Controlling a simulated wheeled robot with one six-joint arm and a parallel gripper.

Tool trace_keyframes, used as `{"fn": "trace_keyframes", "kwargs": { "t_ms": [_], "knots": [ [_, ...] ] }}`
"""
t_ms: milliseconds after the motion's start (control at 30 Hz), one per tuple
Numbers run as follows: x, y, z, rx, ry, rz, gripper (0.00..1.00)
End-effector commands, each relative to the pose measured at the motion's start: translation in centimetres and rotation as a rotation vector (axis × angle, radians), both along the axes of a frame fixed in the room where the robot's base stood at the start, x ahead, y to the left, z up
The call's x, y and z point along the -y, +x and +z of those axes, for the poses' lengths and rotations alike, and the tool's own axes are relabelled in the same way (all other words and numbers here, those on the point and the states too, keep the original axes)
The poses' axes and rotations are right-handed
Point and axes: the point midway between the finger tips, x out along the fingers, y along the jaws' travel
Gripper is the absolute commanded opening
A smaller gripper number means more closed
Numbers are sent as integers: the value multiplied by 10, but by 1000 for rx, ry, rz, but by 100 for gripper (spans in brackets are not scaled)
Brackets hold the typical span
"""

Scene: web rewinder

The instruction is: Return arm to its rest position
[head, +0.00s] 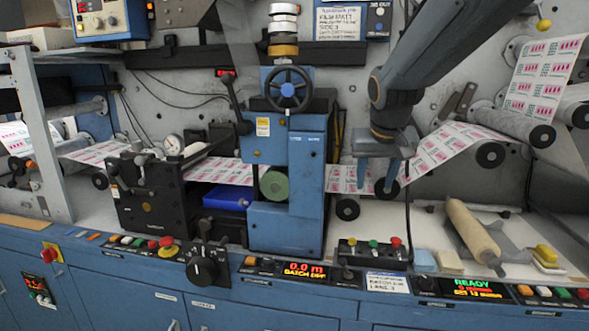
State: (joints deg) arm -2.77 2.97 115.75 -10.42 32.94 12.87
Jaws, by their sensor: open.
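My arm reaches in from the upper right of the head view, dark grey, with its wrist bent downward. My gripper (384,172) hangs at the end, pointing down, right of the blue machine column. Its blue-grey jaws are open and I see nothing held between them. It hangs in front of the printed web (350,179), overlapping it in the picture; I cannot tell how far apart they are.
The blue column with a black handwheel (288,90) stands left of my gripper. Rollers (490,154) carry the web up to the right. Below are a button box (372,252), a tan cylinder (472,230) and small blocks (447,262). The white ledge between them is partly clear.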

Motion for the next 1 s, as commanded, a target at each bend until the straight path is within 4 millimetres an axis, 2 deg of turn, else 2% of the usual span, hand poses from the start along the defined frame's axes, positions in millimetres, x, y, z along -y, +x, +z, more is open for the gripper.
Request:
{"fn": "trace_keyframes", "kwargs": {
  "t_ms": [33,167,200,300,400,500,667,1000],
  "knots": [
    [2,-25,-29,-57,5,6,45],
    [4,-89,-92,-190,18,21,45],
    [4,-111,-110,-230,25,25,45],
    [5,-162,-146,-323,38,36,45],
    [4,-205,-172,-395,51,41,45],
    [4,-235,-188,-443,62,45,45],
    [2,-256,-198,-474,67,49,45],
    [2,-256,-198,-475,67,49,45]
  ]
}}
